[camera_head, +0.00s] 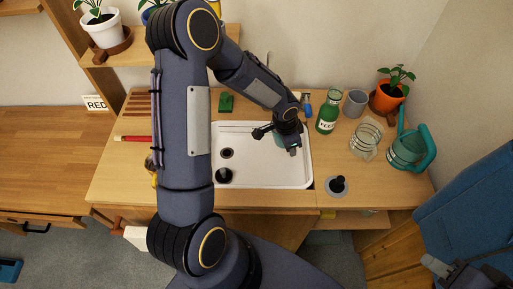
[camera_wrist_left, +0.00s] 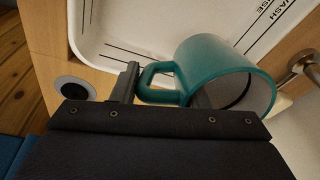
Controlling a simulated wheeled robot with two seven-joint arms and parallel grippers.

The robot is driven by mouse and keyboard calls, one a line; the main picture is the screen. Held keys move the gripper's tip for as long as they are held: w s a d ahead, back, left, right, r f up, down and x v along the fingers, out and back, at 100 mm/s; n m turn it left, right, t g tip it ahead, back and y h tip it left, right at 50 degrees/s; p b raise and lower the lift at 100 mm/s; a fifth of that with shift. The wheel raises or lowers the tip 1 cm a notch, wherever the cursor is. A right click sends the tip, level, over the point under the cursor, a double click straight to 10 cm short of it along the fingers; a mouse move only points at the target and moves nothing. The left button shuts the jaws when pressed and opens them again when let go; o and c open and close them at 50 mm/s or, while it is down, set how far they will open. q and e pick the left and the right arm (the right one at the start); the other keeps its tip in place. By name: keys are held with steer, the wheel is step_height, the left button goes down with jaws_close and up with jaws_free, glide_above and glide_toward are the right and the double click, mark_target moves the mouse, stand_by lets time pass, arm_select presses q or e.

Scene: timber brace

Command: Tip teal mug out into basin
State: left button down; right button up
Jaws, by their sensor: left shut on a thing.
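The teal mug (camera_wrist_left: 215,65) hangs in my left gripper (camera_wrist_left: 130,85), which is shut on its handle in the left wrist view. In the head view only a teal sliver of the mug (camera_head: 279,138) shows beside the left gripper (camera_head: 284,138), over the right part of the white basin (camera_head: 255,180). My right gripper (camera_head: 438,266) is at the lower right edge, away from the counter, and its finger opening is unclear.
A green bottle (camera_head: 327,112), grey cup (camera_head: 355,103), glass jar (camera_head: 366,138), teal watering can (camera_head: 408,150) and potted plant (camera_head: 387,96) stand right of the basin. My left arm hides much of the counter's left.

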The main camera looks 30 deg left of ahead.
arm_select(q)
steer(key=shift+s+a+f+g+y, duration=0.1)
steer(key=shift+s+f+g+y, duration=0.05)
steer(key=shift+g+y, duration=0.3)
steer(key=shift+s+a+f+g+y, duration=0.1)
steer(key=shift+f+g+y, duration=0.05)
steer(key=shift+g+y, duration=0.25)
steer(key=shift+r+p, duration=1.05)
steer(key=shift+r, duration=0.45)
